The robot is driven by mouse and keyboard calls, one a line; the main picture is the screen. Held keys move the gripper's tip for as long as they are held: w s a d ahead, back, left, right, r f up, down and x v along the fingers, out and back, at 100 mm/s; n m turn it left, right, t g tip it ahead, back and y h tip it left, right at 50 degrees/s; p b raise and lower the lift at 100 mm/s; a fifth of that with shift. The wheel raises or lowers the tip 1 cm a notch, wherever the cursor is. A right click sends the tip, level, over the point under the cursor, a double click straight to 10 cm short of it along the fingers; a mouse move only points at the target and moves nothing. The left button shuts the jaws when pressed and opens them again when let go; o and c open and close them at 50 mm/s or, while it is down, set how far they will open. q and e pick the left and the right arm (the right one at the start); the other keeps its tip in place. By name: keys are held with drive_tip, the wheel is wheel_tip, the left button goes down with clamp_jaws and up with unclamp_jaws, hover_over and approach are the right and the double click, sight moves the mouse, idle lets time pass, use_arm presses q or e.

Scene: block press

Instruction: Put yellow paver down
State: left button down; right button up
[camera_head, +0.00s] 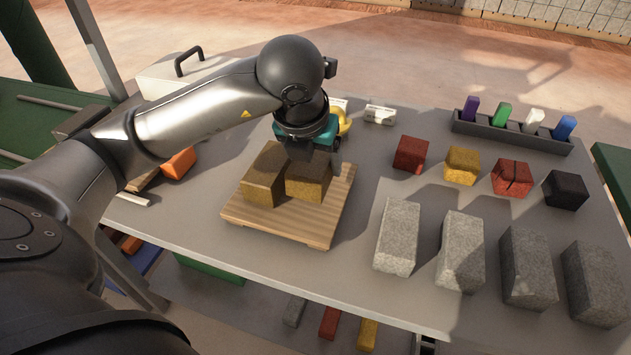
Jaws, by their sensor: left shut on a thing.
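My left gripper (314,158) points down over a wooden board (285,227) and is shut on a dark yellow paver (307,186). This paver is at the right part of the board, close beside a second yellow paver (263,176) on the left part. The held paver looks level and low over the board; I cannot tell whether it touches the wood. The gripper hides part of its top. My right gripper is not in view.
Several grey blocks (397,236) stand to the right. Behind them sit a red block (410,154), a small yellow block (461,165), a cracked red block (511,178) and a black block (565,189). A dark rack (510,134) holds coloured pieces. An orange block (179,162) lies left.

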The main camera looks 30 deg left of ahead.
sight(308, 168)
use_arm(q)
drive_tip(key=shift+f+b, duration=0.55)
drive_tip(key=shift+f, duration=1.5)
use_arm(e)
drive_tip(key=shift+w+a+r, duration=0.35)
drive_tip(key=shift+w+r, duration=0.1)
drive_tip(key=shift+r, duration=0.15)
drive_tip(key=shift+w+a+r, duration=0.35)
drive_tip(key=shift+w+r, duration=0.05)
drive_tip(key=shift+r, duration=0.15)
use_arm(q)
drive_tip(key=shift+f, duration=0.1)
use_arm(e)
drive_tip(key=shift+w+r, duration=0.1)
use_arm(q)
unclamp_jaws()
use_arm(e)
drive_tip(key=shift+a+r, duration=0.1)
use_arm(q)
drive_tip(key=p+v, duration=0.3)
drive_tip(key=v, duration=0.7)
drive_tip(key=shift+p+v, duration=0.4)
drive_tip(key=shift+v, duration=0.65)
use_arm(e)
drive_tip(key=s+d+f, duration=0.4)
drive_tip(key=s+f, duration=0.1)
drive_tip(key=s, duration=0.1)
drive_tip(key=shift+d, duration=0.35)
